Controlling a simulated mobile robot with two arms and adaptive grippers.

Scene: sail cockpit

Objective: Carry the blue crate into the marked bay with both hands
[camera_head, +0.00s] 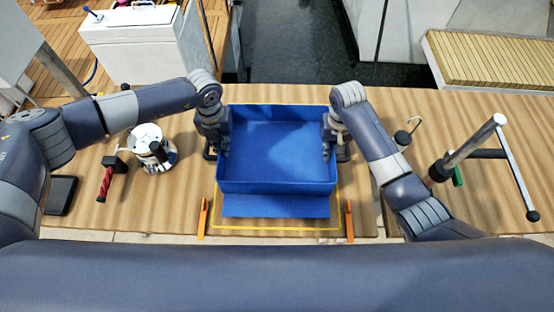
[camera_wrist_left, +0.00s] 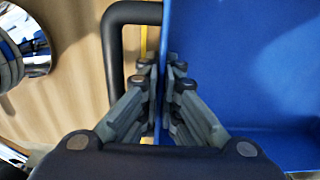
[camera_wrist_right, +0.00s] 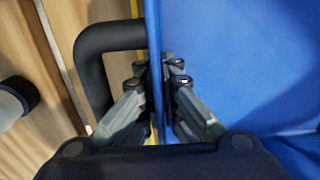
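The open, empty blue crate (camera_head: 277,187) is in the middle of the head view, over the table. A yellow outline (camera_head: 275,229) marks the bay; it shows in front of the crate and along its sides. My left gripper (camera_head: 222,145) is at the crate's left wall; in the left wrist view its fingers (camera_wrist_left: 162,80) are closed on that wall, beside a black handle (camera_wrist_left: 113,50). My right gripper (camera_head: 330,140) is at the right wall; in the right wrist view its fingers (camera_wrist_right: 158,80) pinch it beside another black handle (camera_wrist_right: 85,60). Whether the crate's bottom touches the table is hidden.
A blue strip (camera_head: 275,206) shows below the crate's front edge. Orange posts (camera_head: 203,218) and (camera_head: 349,220) flank the bay's front.

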